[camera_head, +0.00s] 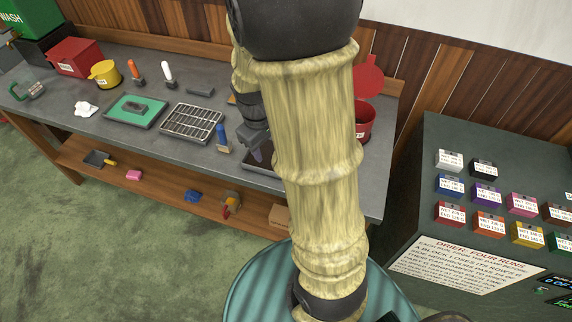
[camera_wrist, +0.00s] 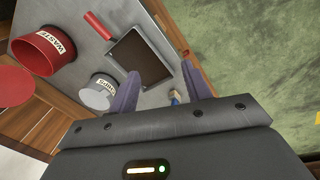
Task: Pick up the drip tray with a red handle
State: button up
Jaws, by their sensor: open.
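In the wrist view, the drip tray (camera_wrist: 142,58) is a dark, shallow rectangular pan with a pale rim, lying on the grey bench top. Its red handle (camera_wrist: 99,25) sticks out from the far left corner side. My gripper (camera_wrist: 160,70) is open and empty, with its two purple-grey fingers over the near part of the tray. I cannot tell how high the fingers are above it. In the head view my gripper (camera_head: 256,152) is low over the bench, and my arm hides most of the tray and its handle.
A red waste bin (camera_wrist: 42,53) and a white labelled cup (camera_wrist: 98,92) stand left of the tray. A blue-handled item (camera_head: 222,138) stands close by my gripper. A wire rack (camera_head: 192,122) and green tray (camera_head: 134,112) lie farther left. The bench's front edge is near.

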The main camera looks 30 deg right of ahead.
jog(key=w+d+f+n+g+h+b, duration=0.1)
jog(key=w+d+f+n+b, duration=0.1)
jog(key=d, duration=0.3)
jog(key=w+d+f+n+g+h+b, duration=0.1)
jog(key=w+d+f+n+h, duration=0.1)
jog(key=d, duration=0.4)
notch_tip(320, 180, down, 2)
jog(key=shift+w+f+g+b, duration=0.1)
jog(key=shift+w+g+b, duration=0.3)
jog(key=shift+w, duration=0.25)
jog(key=shift+d+f, duration=0.1)
jog(key=shift+d, duration=0.05)
jog(key=p+x, duration=0.1)
jog(key=x, duration=1.1)
jog(key=shift+s+p, duration=0.1)
jog(key=shift+p, duration=0.25)
